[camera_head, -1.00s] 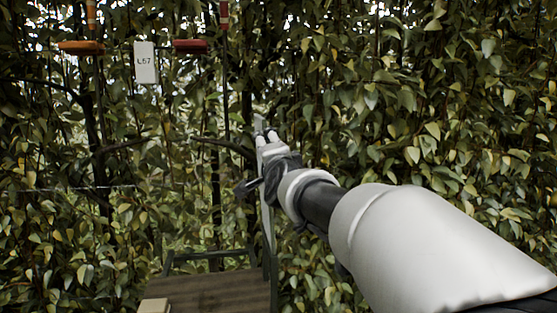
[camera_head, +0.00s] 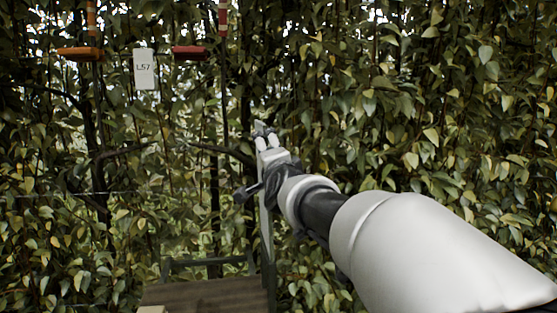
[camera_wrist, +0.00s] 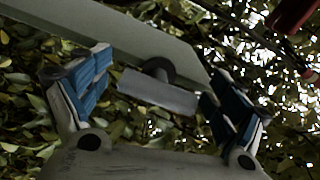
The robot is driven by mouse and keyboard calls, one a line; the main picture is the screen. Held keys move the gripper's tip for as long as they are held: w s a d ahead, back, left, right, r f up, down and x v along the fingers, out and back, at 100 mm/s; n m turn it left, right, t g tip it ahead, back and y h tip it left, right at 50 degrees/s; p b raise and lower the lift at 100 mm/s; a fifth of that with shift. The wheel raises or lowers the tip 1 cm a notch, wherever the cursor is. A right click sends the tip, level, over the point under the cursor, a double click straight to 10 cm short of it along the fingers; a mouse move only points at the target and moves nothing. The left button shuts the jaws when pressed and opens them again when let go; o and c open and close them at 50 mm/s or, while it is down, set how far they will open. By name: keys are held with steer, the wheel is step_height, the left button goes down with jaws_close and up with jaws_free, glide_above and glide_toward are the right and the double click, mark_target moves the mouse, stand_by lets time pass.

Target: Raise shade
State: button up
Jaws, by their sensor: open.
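My gripper (camera_wrist: 160,100) is open, with blue pads on both fingers. A flat grey bar (camera_wrist: 155,92) lies across the space between the fingers, apart from the pads as far as I can tell. A dark round hub (camera_wrist: 158,68) joins it to a long pale post (camera_wrist: 120,36). In the head view my gripper (camera_head: 265,132) is beside the top of the pale post (camera_head: 266,225), and my arm hides part of it. A red hanging block (camera_head: 190,53) and an orange one (camera_head: 80,54) are at upper left. No shade cloth is clearly visible.
A white tag marked L57 (camera_head: 145,68) hangs between the two blocks. A brown board (camera_head: 205,295) is at the bottom, left of the post. Dense leaves (camera_head: 430,110) fill the background. Something red (camera_wrist: 290,14) is at the top right of the wrist view.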

steer(key=v, duration=1.2)
steer(key=s+d+f+n+g+h+b, duration=0.1)
steer(key=s+d+f+n+g, duration=0.3)
steer(key=s+f, duration=0.7)
steer(key=s+d+f+n+g+h+b, duration=0.1)
steer(key=s+d+f+n+g, duration=0.3)
steer(key=s+d+f, duration=0.5)
steer(key=s+d+f+n+g+h+b, duration=0.2)
steer(key=s+d+f, duration=0.4)
steer(key=s+f, duration=0.6)
steer(key=f+n+g+h, duration=0.1)
steer(key=f+n+g, duration=0.1)
steer(key=shift+s+g, duration=0.3)
steer(key=shift+g, duration=0.1)
